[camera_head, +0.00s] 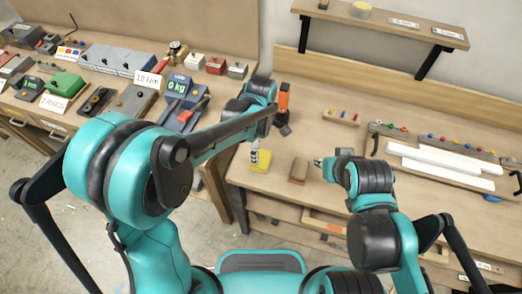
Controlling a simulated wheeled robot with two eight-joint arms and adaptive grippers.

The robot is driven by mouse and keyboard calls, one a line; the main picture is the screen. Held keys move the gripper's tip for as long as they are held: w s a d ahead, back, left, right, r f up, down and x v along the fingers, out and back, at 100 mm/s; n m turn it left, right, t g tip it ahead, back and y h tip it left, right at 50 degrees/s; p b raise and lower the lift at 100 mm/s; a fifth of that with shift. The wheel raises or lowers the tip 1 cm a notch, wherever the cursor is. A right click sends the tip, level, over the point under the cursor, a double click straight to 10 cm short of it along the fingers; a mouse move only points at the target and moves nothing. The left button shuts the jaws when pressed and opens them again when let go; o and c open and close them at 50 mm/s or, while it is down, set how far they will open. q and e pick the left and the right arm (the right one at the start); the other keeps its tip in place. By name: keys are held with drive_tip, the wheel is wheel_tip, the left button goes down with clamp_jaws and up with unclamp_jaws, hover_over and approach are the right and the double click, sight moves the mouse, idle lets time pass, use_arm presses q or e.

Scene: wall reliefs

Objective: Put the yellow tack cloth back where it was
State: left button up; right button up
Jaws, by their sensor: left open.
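The yellow tack cloth (261,166) lies on the wooden bench (325,205), near its left front corner. My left gripper (254,154) is open and points down at the cloth's left part. I cannot tell whether its fingers touch the cloth. My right gripper (319,162) is low over the bench to the right, pointing left. It is small in view, and I cannot tell whether its jaws are open or shut. A brown block (298,171) lies between the cloth and the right gripper.
An orange upright tool (283,97) stands behind the cloth. White bars (440,168) and a rack of coloured pieces (435,140) lie at the right. A wall shelf (390,24) holds a round yellowish item (360,9). The left bench holds a scale (177,86) and boxes.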

use_arm(q)
wheel_tip(320, 180, up, 5)
drive_tip(key=shift+p, duration=0.5)
drive_tip(key=s+a+r+m+t, duration=0.3)
drive_tip(key=s+a+m, duration=0.3)
drive_tip(key=a, duration=0.3)
drive_tip(key=s+a+r+m+t, duration=0.4)
drive_tip(key=s+a+m, duration=0.2)
drive_tip(key=a+m, duration=0.2)
drive_tip(key=shift+a, duration=0.4)
wheel_tip(320, 180, down, 3)
drive_tip(key=b, duration=0.3)
drive_tip(key=shift+f, duration=0.15)
